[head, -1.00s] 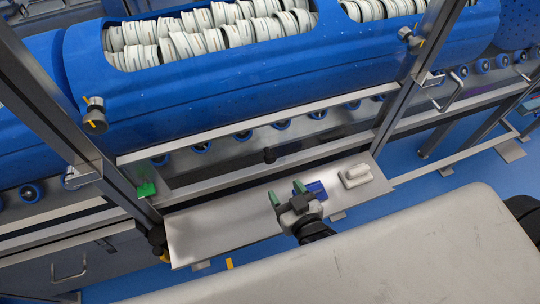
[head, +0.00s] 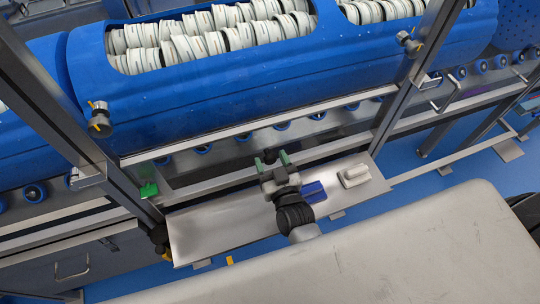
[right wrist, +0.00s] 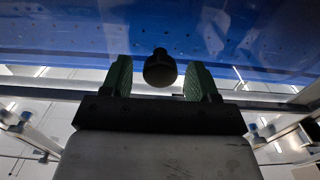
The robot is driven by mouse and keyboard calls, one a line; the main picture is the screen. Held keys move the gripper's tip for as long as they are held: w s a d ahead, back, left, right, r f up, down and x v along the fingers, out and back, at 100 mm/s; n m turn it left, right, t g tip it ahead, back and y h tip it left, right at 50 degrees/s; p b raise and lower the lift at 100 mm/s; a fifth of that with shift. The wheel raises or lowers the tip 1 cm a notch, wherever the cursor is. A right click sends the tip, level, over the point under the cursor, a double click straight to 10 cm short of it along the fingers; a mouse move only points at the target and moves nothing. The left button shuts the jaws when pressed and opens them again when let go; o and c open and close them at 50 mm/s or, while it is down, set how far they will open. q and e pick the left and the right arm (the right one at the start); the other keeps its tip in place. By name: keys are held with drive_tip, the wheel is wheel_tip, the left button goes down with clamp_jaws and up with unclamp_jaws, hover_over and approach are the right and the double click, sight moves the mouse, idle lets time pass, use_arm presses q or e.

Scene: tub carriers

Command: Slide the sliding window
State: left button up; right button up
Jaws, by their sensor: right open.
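The sliding window (head: 325,140) is a clear pane low in the metal frame, in front of the blue tubs and below a long pale rail. Its black knob (right wrist: 160,68) shows in the right wrist view, between the two green fingers, with visible gaps on both sides. My right gripper (head: 271,161) is open at the pane in the head view, its fingers pointing at it and largely covering the knob there. I cannot tell how deep the knob sits between the fingers. My left gripper is not in view.
A metal shelf (head: 215,232) lies below the pane, with a blue block (head: 313,191) and a pale grey block (head: 354,175) on it. Upright posts (head: 405,75) flank the window. A blue tub (head: 240,80) full of white discs lies behind. A green piece (head: 149,190) is at the left post.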

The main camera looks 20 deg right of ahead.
drive_tip(key=shift+w, duration=0.55)
clamp_jaws()
drive_tip(key=d, duration=1.1)
drive_tip(key=shift+w+d+p, duration=0.15)
drive_tip(key=shift+w+p, duration=0.05)
drive_tip(key=shift+p, duration=0.2)
drive_tip(key=d, duration=0.5)
drive_tip(key=d+b, duration=0.1)
drive_tip(key=d, duration=0.4)
drive_tip(key=d+b, duration=0.1)
drive_tip(key=d, duration=0.4)
drive_tip(key=shift+w+d, duration=0.25)
drive_tip(key=shift+d, duration=0.15)
unclamp_jaws()
